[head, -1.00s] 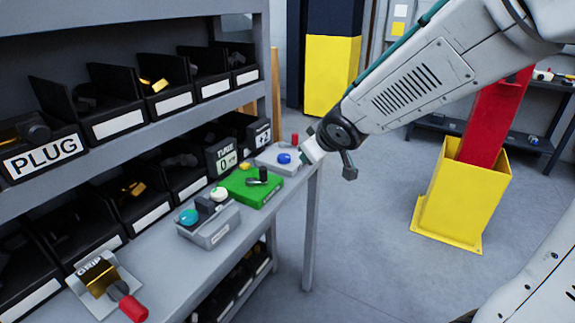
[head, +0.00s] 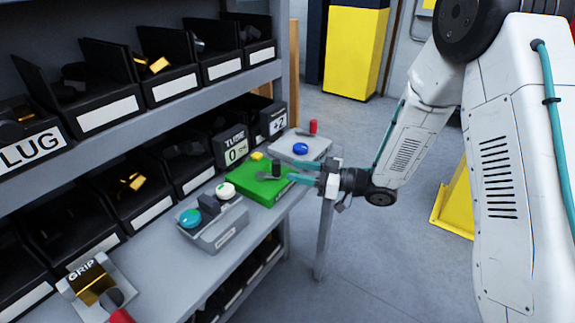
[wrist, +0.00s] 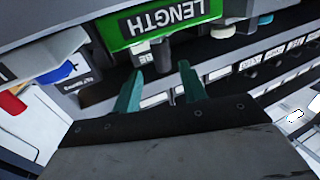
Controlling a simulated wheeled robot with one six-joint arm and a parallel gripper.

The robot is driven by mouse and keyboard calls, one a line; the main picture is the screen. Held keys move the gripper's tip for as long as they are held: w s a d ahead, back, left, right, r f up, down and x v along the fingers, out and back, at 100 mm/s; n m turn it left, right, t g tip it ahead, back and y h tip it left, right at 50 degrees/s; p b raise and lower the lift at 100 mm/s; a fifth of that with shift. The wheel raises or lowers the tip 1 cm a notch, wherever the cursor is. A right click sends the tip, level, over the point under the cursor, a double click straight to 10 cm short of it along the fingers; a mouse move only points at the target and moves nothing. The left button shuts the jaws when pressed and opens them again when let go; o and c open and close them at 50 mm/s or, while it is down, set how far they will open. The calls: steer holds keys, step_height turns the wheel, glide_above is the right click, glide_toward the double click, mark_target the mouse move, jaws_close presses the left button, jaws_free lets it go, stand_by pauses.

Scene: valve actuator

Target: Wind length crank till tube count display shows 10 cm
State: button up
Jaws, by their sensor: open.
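The length crank's green box (head: 245,189) sits on the grey bench shelf, with a grey crank arm and an upright black knob (head: 276,168) on top. In the wrist view the green box (wrist: 115,27) carries a "LENGTH" label. The tube count display (head: 232,152) behind it reads "TUBE 0", with small unit text. My gripper (head: 290,173) is open, its two teal fingers pointing left at the knob from the bench's right edge.
A grey box with teal and white buttons (head: 212,232) stands in front of the green box. A grey box with a blue button (head: 300,147) and red knob stands behind. A "+2" display (head: 274,122) and black bins (head: 180,160) line the back.

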mark_target(276, 168)
steer(key=x, duration=0.6)
steer(key=shift+a, duration=0.35)
